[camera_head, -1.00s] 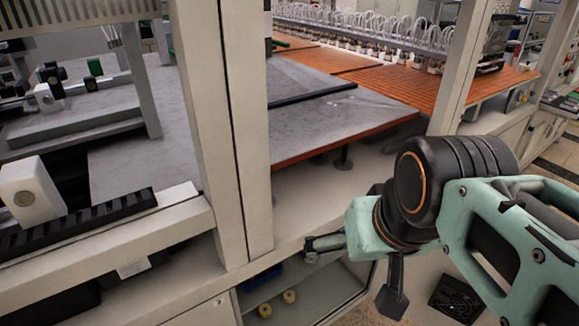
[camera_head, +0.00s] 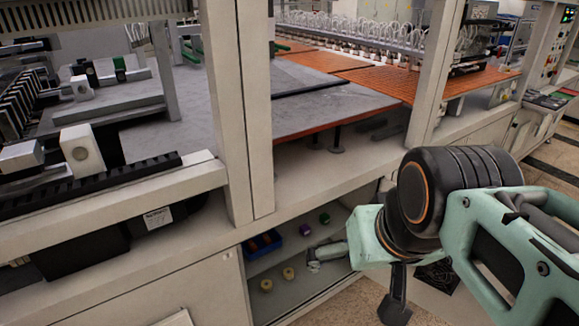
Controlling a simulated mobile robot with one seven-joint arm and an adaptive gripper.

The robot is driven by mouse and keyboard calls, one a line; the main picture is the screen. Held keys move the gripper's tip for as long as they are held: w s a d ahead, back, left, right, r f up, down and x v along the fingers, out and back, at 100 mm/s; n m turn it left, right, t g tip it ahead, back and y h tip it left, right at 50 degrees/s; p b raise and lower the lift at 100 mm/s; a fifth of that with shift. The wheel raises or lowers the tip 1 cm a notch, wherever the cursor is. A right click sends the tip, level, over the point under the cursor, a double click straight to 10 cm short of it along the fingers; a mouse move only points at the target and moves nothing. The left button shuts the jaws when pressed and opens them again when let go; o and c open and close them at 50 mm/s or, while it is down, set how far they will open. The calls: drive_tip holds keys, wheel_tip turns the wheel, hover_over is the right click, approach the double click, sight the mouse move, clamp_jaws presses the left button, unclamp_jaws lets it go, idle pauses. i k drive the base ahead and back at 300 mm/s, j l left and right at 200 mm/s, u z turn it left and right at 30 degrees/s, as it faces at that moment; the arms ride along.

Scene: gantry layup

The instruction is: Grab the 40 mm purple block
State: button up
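A small purple block (camera_head: 305,230) sits on the open lower shelf of the cabinet, just right of a blue tray. A small green block (camera_head: 324,218) lies behind it to the right. My gripper (camera_head: 314,266) reaches in from the right at the shelf opening. In the picture it is below the purple block, apart from it. Its fingers are small and seen at an angle, so I cannot tell whether they are open or shut. No block shows between them.
The blue tray (camera_head: 262,243) holds brownish pieces. Two cream round pieces (camera_head: 288,273) (camera_head: 266,285) stand near the shelf front, left of my gripper. The cabinet top (camera_head: 320,172) overhangs the shelf, and a pale upright post (camera_head: 254,110) rises from it.

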sight(305, 229)
drive_tip(key=i+l+u, duration=0.2)
drive_tip(key=i, duration=0.3)
drive_tip(key=i+l+u, duration=0.25)
drive_tip(key=i, duration=0.25)
